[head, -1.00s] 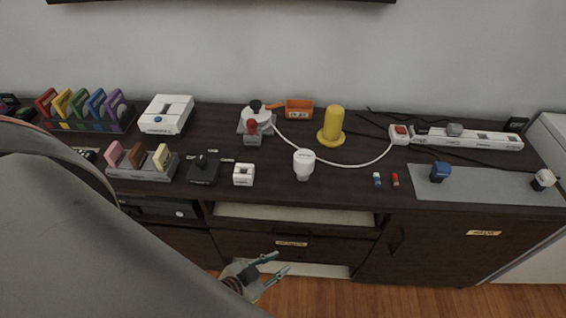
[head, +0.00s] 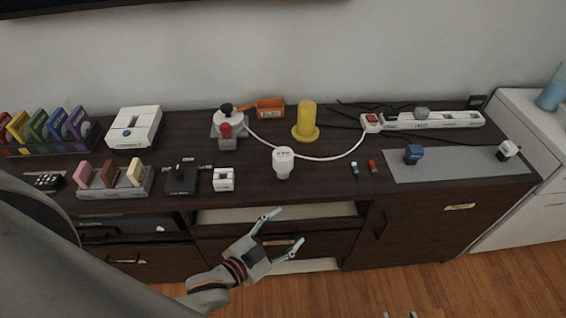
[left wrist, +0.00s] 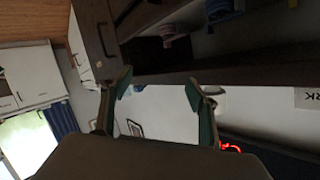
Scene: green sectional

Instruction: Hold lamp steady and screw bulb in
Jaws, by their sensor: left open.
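A white bulb-shaped object (head: 283,162) stands near the cabinet top's front edge, wide end up. A lamp-like fixture (head: 228,125) with a grey base, dark knob and red part stands further back, its white cord running right to the power strip. My left gripper (head: 290,226) is open and empty in front of the drawers, below and apart from the bulb. Its spread fingers also show in the left wrist view (left wrist: 158,88), with nothing between them. Only two separated fingertips of my right gripper (head: 400,315) show at the bottom edge of the head view.
A yellow post (head: 305,122), orange tray (head: 270,108) and power strip (head: 430,120) stand along the back. A small white block (head: 223,179) and joystick (head: 181,179) sit left of the bulb. A grey mat (head: 455,163) lies right. Wood floor is clear.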

